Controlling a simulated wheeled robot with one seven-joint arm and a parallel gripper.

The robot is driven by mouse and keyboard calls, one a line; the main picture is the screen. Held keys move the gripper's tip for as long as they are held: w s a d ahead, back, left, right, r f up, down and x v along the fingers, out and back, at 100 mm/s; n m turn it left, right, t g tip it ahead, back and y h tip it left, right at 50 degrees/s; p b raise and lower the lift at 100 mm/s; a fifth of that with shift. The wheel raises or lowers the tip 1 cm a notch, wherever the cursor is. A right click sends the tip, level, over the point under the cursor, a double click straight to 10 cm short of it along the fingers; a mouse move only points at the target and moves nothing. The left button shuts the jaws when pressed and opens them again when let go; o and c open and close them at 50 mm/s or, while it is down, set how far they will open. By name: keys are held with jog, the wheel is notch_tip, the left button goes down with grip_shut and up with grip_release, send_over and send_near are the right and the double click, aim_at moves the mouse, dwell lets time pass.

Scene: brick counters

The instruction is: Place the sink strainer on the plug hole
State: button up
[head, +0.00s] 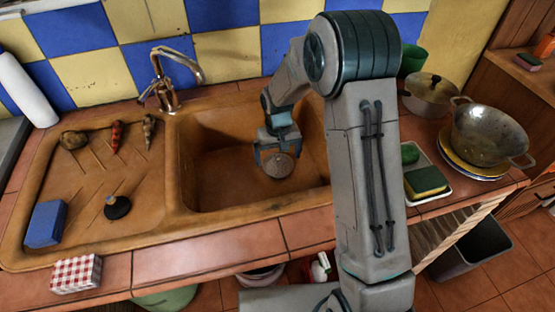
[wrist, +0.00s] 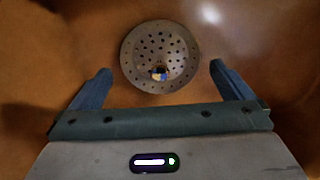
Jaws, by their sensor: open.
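The sink strainer (head: 279,165) is a round, grey metal disc with many small holes, lying on the floor of the brown sink basin. In the wrist view the strainer (wrist: 160,42) has a small shiny piece near its centre and appears just beyond the fingertips. My gripper (head: 277,151) is down inside the basin, open and empty. Its two blue fingers (wrist: 160,69) stand apart on either side of the strainer's near edge in the wrist view. No bare plug hole is visible; I cannot tell whether one lies under the strainer.
A copper tap (head: 165,80) stands behind the basin. The drainboard (head: 90,180) at left carries a blue sponge (head: 45,224), a black stopper (head: 118,207) and several vegetables. A colander (head: 488,135) and pot (head: 431,96) stand at right. Basin walls surround my gripper.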

aim_at(278, 159)
notch_tip(278, 159, up, 9)
jog(key=s+d+r, duration=0.3)
jog(key=s, duration=0.5)
jog(key=s+d+r+m+t, duration=0.1)
jog(key=s+d+r, duration=0.3)
jog(key=s, duration=0.4)
jog(key=s+d+r+m+t, duration=0.1)
jog(key=s+d+r, duration=0.2)
jog(key=s, duration=0.5)
jog(key=shift+s+d+r, duration=0.2)
jog(key=shift+s, duration=0.05)
